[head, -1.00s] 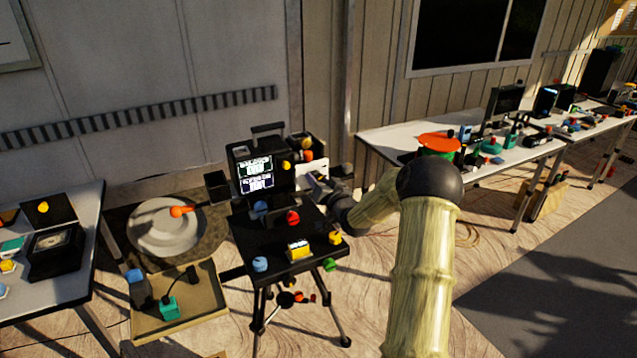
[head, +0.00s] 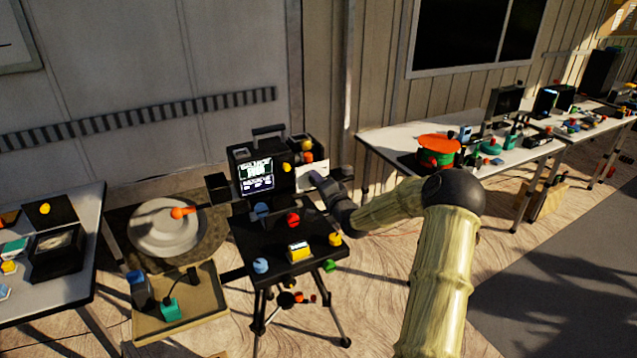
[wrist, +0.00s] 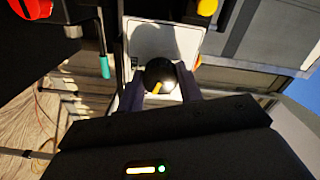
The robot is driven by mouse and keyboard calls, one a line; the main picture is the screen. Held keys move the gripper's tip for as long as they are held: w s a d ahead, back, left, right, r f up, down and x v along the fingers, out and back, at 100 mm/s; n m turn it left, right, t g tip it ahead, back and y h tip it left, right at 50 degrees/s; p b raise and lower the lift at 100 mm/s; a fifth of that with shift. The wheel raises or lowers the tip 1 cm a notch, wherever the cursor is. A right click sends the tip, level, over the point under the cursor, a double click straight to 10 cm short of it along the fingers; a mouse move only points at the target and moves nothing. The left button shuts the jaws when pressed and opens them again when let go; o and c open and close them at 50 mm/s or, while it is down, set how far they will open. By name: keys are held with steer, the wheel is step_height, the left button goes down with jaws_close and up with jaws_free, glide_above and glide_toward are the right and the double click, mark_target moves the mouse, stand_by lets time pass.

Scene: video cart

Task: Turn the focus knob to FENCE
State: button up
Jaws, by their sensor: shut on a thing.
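The focus knob (wrist: 159,74) is a round black knob with a yellow pointer line, seen in the wrist view in front of a white plate (wrist: 146,40). My gripper (wrist: 160,88) has a dark finger on each side of it and is shut on it. In the wrist view the pointer slants toward the lower left. In the head view my gripper (head: 322,180) is at the right side of the cart's black monitor box, by the white plate (head: 312,171); the knob is hidden there. No FENCE mark is readable.
The black cart (head: 268,238) carries a lit screen (head: 255,176) with text too small to read, plus red, blue and yellow knobs. A bench (head: 500,165) with devices stands right; a tan tray (head: 205,320) lies on the floor left.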

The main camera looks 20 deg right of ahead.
stand_by(0.3)
steer(key=o, duration=1)
steer(key=shift+s, duration=0.1)
steer(key=s, duration=0.5)
steer(key=s+b, duration=0.1)
steer(key=s, duration=0.5)
steer(key=s+b, duration=0.1)
steer(key=s, duration=0.5)
steer(key=shift+s+d, duration=0.1)
steer(key=shift+d, duration=0.25)
